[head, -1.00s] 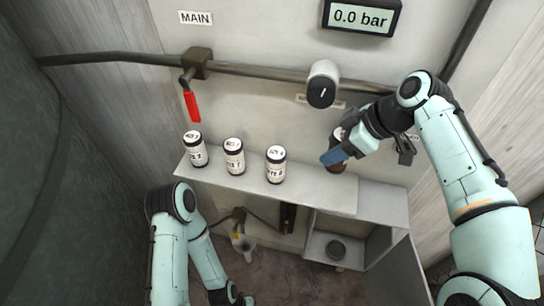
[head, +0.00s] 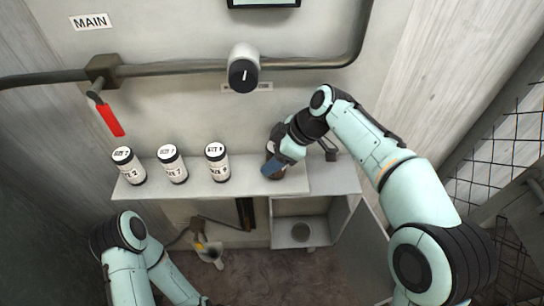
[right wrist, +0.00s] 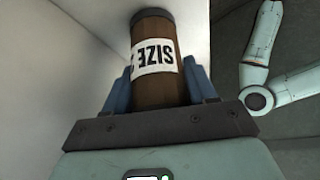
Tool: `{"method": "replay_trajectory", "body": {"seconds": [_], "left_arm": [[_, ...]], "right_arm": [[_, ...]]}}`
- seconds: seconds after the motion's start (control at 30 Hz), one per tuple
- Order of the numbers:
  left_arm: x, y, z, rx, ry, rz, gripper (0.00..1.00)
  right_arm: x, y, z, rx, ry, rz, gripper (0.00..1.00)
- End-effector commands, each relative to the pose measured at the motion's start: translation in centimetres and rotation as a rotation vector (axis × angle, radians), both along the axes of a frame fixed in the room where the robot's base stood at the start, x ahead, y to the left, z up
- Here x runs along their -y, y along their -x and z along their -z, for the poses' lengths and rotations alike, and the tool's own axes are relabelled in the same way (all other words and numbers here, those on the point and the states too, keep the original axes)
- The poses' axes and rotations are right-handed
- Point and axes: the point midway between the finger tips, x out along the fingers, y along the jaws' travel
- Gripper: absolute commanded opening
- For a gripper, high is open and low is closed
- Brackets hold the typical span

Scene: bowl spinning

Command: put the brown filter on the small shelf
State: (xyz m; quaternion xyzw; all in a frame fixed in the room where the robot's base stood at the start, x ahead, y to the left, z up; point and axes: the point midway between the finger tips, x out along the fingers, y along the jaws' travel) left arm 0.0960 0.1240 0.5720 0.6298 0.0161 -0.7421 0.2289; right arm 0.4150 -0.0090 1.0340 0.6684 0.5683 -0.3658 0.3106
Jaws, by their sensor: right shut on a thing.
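The brown filter (right wrist: 158,75) is a brown cylinder with a dark cap and a white "SIZE" label. It sits between the two blue fingers of my right gripper (right wrist: 160,92), which is shut on it. In the head view the right gripper (head: 279,166) mostly hides the filter, at the right end of the long grey shelf (head: 225,188). I cannot tell whether the filter touches the shelf. A small shelf (head: 338,180) adjoins the long shelf on its right, and its top is bare. My left arm is at the lower left; its gripper is out of view.
A red-handled valve (head: 110,120) and a dark knob (head: 243,75) are on the wall. An open cabinet (head: 290,235) with a round dark item is below.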

Motion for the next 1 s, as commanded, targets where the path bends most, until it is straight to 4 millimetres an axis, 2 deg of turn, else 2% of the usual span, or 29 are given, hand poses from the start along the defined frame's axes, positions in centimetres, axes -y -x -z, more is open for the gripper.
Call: {"method": "replay_trajectory", "body": {"seconds": [0.33,0.37,0.4,0.43,0.77,0.87,1.0], "left_arm": [[0.0,0.1,0.3,-0.001,0.000,0.000,0.43],[0.0,0.1,0.2,-0.001,0.000,0.000,0.43],[0.0,0.1,0.2,0.000,0.000,0.000,0.43],[0.0,0.1,0.2,0.000,0.000,0.000,0.43],[0.0,0.0,-0.1,0.001,0.000,0.000,0.43],[0.0,-0.1,-0.2,0.001,0.000,0.000,0.43],[0.0,-0.2,-0.6,0.003,0.000,0.000,0.43]], "right_arm": [[0.0,0.0,0.4,0.002,-0.002,0.001,0.23],[0.0,0.0,0.3,0.001,-0.001,0.001,0.66],[0.0,0.0,0.3,0.002,-0.001,0.001,0.79],[0.0,0.0,0.3,0.002,-0.001,0.001,0.82],[0.0,0.0,-0.1,0.002,-0.001,0.000,0.82],[0.5,0.0,-1.0,0.004,-0.002,0.002,0.82],[2.0,0.2,-3.4,0.006,-0.003,0.003,0.82]]}}
